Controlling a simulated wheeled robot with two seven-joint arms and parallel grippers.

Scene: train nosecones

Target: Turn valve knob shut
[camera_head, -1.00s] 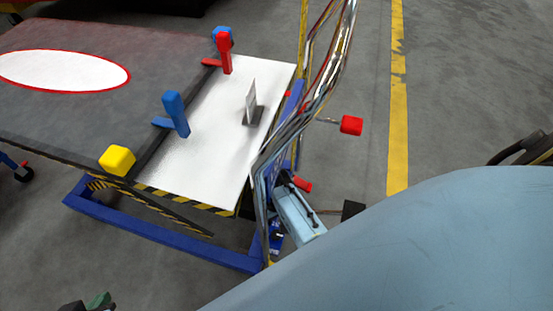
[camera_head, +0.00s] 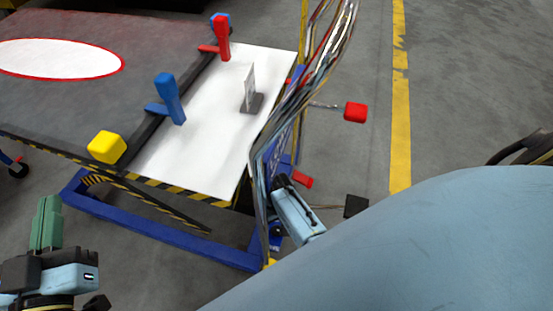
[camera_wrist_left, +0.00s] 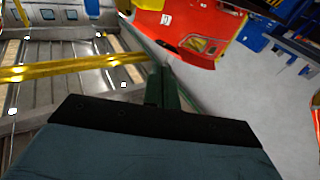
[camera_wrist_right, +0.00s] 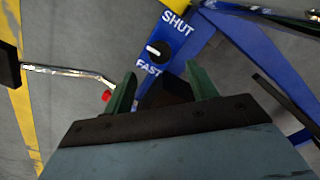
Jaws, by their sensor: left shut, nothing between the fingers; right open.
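The valve knob (camera_wrist_right: 157,50) is a small round black dial with a white mark, on a blue frame post in the right wrist view. The word SHUT is above it and FAST below it. My right gripper (camera_wrist_right: 161,88) is open, its two green fingers apart and pointing toward the post, with nothing seen between them but a dark block behind. In the head view my right gripper's light-blue body (camera_head: 297,213) is beside the table's lower corner, partly behind cables. My left gripper (camera_head: 46,225) is shut and empty at the lower left; its green fingers (camera_wrist_left: 160,85) touch in the left wrist view.
A lift table with a white top (camera_head: 205,140) carries blue, red and yellow handles. A red knob on a rod (camera_head: 355,112) sticks out to its right. A cable bundle (camera_head: 290,105) hangs by the table's right edge. Floor around the yellow line (camera_head: 400,120) is clear.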

